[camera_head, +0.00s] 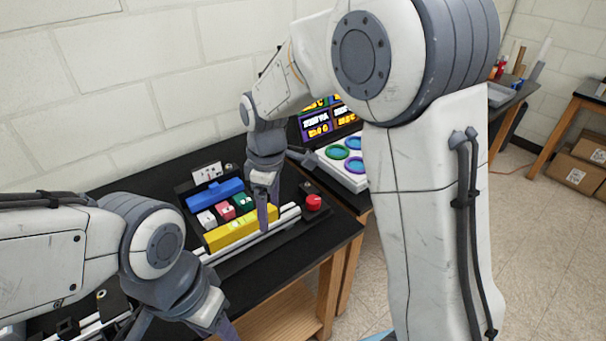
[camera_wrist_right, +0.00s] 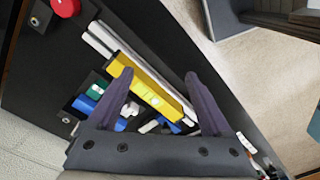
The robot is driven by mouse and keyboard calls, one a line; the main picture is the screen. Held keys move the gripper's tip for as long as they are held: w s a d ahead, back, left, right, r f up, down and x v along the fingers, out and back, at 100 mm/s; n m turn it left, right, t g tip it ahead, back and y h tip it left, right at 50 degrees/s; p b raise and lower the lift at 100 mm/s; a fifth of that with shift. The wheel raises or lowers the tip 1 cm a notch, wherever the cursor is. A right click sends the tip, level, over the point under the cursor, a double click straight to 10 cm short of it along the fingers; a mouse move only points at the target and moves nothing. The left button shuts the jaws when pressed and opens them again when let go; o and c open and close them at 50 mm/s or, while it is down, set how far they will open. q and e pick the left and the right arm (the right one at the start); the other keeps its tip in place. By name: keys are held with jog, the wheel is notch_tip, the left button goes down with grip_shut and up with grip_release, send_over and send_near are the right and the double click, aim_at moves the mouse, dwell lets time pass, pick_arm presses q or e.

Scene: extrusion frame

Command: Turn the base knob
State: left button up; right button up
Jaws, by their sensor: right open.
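A round red knob (camera_head: 313,202) stands at the right end of the black bench, past the pale rails; it also shows at the top left of the right wrist view (camera_wrist_right: 65,6). I cannot tell whether it is the base knob. A small metal stud on a black block (camera_wrist_right: 36,22) sits beside it. My right gripper (camera_head: 268,210) is open, pointing down over a yellow bar (camera_head: 240,228), left of the red knob. In the right wrist view, the bar (camera_wrist_right: 155,92) shows between the spread fingers. My left gripper (camera_head: 222,326) is cut off at the bottom edge.
Pale rails (camera_head: 222,252) run along the yellow bar. Blue (camera_head: 214,194), white, red and green blocks lie behind it. A white panel with coloured rings (camera_head: 340,170) and a screen stand to the right. The black bench top (camera_head: 310,242) is clear near its front right corner.

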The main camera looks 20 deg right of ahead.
jog(key=w+d+n+p, duration=0.2)
jog(key=w+d+p, duration=0.1)
jog(key=w+d, duration=0.55)
jog(key=n+p, duration=0.1)
jog(key=n, duration=0.1)
send_over(313, 199)
notch_tip(313, 199, down, 3)
notch_tip(313, 199, down, 9)
jog(key=p, duration=0.4)
jog(key=shift+f, duration=0.65)
pick_arm(q)
notch_tip(313, 199, up, 10)
jog(key=shift+f, duration=0.15)
pick_arm(e)
jog(key=shift+c, duration=0.3)
grip_shut()
pick_arm(q)
jog(key=shift+f, duration=0.15)
pick_arm(e)
jog(key=shift+m, duration=0.3)
